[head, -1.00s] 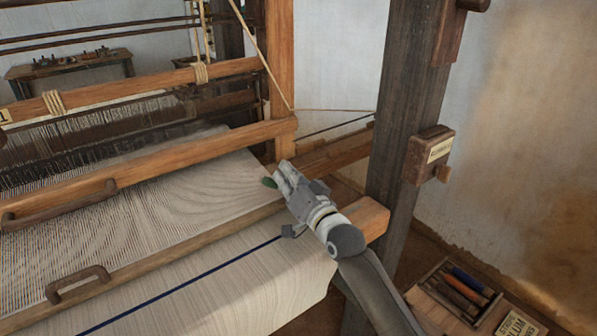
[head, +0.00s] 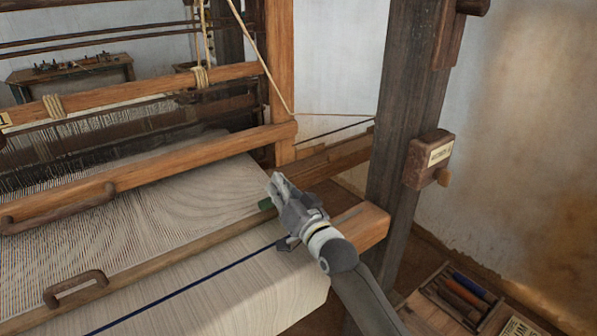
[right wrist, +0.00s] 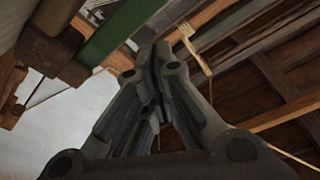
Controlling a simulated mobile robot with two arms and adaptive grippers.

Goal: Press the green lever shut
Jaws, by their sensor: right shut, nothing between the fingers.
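The green lever (head: 265,204) shows only as a short piece beside my right gripper, at the right edge of the cloth; the gripper hides the rest. In the right wrist view the green lever (right wrist: 118,30) is a long flat bar crossing the upper left, close to the fingertips. I cannot tell whether they touch. My right gripper (head: 277,184) is shut and empty, over the right end of the front beam. Its closed fingers (right wrist: 156,55) fill the middle of the right wrist view. My left gripper is not in view.
The loom's wooden cross beam (head: 160,166) runs behind the gripper. The woven cloth (head: 200,290) hangs over the front. A dark post (head: 405,110) with a labelled wooden box (head: 428,160) stands to the right. A tool tray (head: 462,296) lies at the lower right.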

